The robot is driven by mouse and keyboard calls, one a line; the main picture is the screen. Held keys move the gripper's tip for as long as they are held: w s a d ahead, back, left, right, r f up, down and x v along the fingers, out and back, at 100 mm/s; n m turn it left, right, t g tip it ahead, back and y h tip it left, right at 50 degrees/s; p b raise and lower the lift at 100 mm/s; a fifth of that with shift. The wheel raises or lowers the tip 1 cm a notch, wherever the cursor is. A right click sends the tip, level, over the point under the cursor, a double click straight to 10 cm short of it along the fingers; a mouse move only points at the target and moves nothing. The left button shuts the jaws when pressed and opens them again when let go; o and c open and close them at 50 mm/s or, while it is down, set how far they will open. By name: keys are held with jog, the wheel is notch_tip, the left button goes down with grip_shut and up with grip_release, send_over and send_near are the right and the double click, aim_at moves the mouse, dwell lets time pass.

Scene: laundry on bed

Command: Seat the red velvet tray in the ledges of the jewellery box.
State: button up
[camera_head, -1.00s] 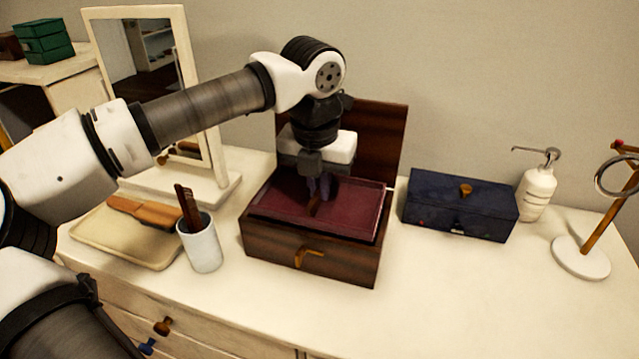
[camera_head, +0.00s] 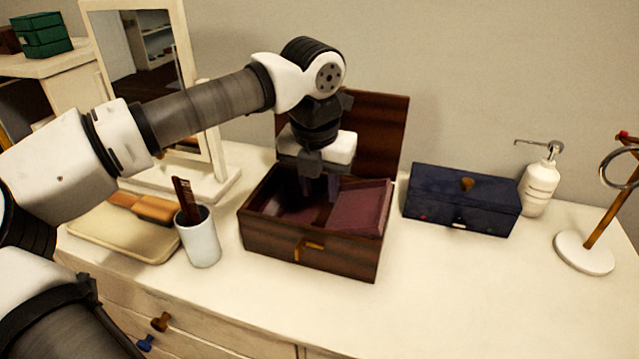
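The red velvet tray (camera_head: 360,208) is inside the wooden jewellery box (camera_head: 285,240), in its right part. It looks tilted rather than level, with its right side near the box rim. The box's left part shows open, with a dark red interior. The lid stands open at the back. My gripper (camera_head: 320,194) points down over the middle of the box, just left of the tray's visible surface. Its fingertips are dark and partly lost against the interior, so their opening and any contact with the tray are unclear.
A navy box (camera_head: 461,202) stands right of the jewellery box, with a soap dispenser (camera_head: 540,180) and a ring stand (camera_head: 584,251) beyond. A white cup (camera_head: 200,240) and a cream tray with a brush (camera_head: 115,240) stand left. A mirror (camera_head: 150,75) is behind. The front right dresser top is clear.

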notch_tip(320, 180, up, 14)
jog(key=s, duration=0.2)
jog(key=shift+a+f, duration=0.15)
jog(key=shift+a, duration=0.15)
dwell(0.3)
